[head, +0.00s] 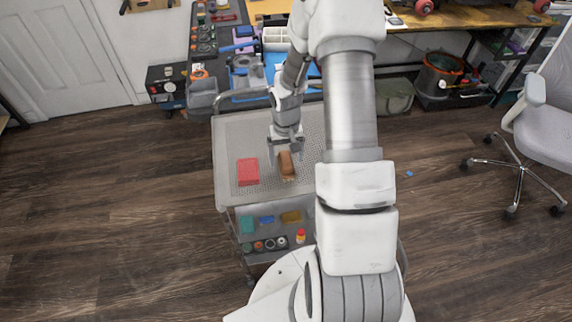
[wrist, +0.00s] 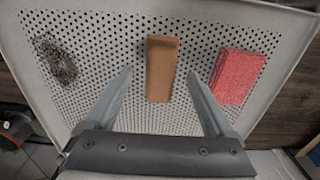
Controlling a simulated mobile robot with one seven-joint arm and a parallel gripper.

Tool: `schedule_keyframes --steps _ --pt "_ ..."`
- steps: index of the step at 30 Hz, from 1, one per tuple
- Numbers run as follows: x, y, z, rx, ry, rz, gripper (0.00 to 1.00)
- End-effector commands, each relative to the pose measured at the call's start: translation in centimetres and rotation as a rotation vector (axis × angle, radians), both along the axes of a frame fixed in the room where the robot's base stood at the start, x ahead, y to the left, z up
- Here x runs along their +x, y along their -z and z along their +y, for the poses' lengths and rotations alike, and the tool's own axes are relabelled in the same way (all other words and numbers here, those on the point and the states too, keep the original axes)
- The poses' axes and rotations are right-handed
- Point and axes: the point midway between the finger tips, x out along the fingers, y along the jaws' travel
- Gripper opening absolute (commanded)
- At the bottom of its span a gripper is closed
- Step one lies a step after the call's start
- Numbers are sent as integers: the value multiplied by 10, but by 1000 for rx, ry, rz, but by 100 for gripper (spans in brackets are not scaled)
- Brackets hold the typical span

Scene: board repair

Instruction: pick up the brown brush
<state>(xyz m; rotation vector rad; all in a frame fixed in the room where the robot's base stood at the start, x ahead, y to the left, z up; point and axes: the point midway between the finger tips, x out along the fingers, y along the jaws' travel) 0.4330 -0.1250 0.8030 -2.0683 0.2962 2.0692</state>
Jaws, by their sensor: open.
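The brown brush (head: 287,166) lies on the perforated top of a metal cart (head: 234,131). In the wrist view the brush (wrist: 162,68) is a brown block lying lengthwise, between and beyond the fingertips. My gripper (wrist: 160,80) is open and empty, its two grey fingers spread to either side of the brush. In the head view my gripper (head: 285,150) is just above the far end of the brush. I cannot tell its exact height over the cart top.
A red sponge-like block (wrist: 238,75) lies right of the brush in the wrist view, close to the right finger. A dark wiry scrubber (wrist: 56,60) lies at the left. The cart's lower shelf holds several small items, including a teal block (head: 246,225). A cluttered workbench (head: 205,45) stands behind.

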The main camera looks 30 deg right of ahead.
Motion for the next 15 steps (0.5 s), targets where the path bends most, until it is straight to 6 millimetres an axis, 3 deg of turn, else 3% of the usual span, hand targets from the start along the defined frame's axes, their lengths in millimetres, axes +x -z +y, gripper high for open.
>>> schedule_keyframes --steps 3,11,15 --pt "0 12 1 0 -2 1 88" --pt "0 14 0 0 -1 -1 88" --pt "0 14 1 0 -1 -1 66"
